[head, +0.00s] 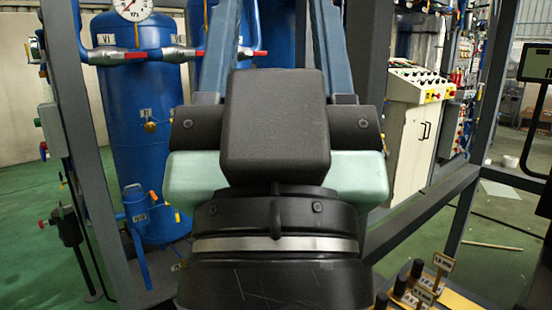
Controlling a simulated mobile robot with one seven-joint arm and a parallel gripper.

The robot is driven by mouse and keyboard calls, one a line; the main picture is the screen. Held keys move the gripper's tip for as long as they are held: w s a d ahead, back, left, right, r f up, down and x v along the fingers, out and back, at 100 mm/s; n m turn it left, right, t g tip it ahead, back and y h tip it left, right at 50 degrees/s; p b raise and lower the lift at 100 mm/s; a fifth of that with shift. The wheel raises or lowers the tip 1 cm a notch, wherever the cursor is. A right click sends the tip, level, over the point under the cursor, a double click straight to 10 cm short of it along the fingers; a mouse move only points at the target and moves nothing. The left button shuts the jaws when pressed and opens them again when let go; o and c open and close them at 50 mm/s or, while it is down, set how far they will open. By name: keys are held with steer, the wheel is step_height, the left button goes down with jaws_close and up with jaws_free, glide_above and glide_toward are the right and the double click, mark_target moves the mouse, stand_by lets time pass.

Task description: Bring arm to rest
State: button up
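My gripper (273,20) fills the middle of the head view, seen from close behind. Its dark wrist with a silver band is at the bottom, and a black block sits in front of its body. Two blue-grey fingers run up and away from it, with a clear gap between them. The fingertips are cut off by the top edge. Nothing shows held between the visible parts of the fingers.
A blue tank (140,130) with pipes and red-handled valves stands behind a grey frame post (85,150) at left. A white control cabinet (412,130) stands at right behind a grey rail (425,210). A rack with black knobs and size labels (443,262) is at lower right.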

step_height(320, 180, up, 16)
steer(key=p, duration=1.3)
steer(key=shift+p, duration=0.3)
